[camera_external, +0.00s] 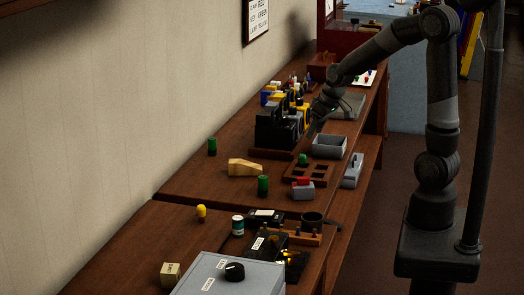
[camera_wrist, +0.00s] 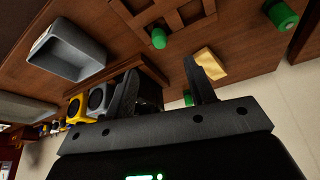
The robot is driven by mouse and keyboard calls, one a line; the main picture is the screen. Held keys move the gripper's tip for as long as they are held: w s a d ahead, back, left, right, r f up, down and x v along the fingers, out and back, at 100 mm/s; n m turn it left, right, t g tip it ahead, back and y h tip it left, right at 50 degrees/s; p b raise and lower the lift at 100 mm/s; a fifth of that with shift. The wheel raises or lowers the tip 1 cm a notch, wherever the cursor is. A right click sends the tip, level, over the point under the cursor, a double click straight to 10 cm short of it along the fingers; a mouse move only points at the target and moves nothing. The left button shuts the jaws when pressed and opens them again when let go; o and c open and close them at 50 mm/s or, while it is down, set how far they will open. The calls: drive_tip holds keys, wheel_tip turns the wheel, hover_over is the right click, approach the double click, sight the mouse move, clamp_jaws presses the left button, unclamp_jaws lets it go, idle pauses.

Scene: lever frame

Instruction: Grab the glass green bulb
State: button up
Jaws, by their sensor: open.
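Several green pieces show. One small green piece with a rounded top (camera_external: 302,159) sits at the wooden rack with square openings and looks most like a bulb; it also shows in the wrist view (camera_wrist: 158,38). A green cylinder (camera_external: 262,185) stands nearer the camera, and another (camera_external: 212,146) stands near the wall. I cannot tell from the pictures which is glass. My gripper (camera_external: 312,131) is over the bench beside the dark blocky units, behind the rack. In the wrist view its two fingers (camera_wrist: 160,66) are apart with nothing held between them.
The wooden rack (camera_external: 290,172) lies beside a grey bin (camera_external: 329,146). Dark units (camera_external: 276,128) stand close to my gripper. A pale wooden wedge (camera_external: 244,168), a grey block with a red top (camera_external: 302,188) and a yellow bulb (camera_external: 201,212) are nearer the camera.

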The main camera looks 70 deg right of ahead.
sight(303, 154)
drive_tip(key=shift+x, duration=5)
drive_tip(key=shift+w+d+r, duration=0.1)
drive_tip(key=shift+w, duration=0.05)
drive_tip(key=shift+c, duration=0.2)
drive_tip(key=c, duration=1)
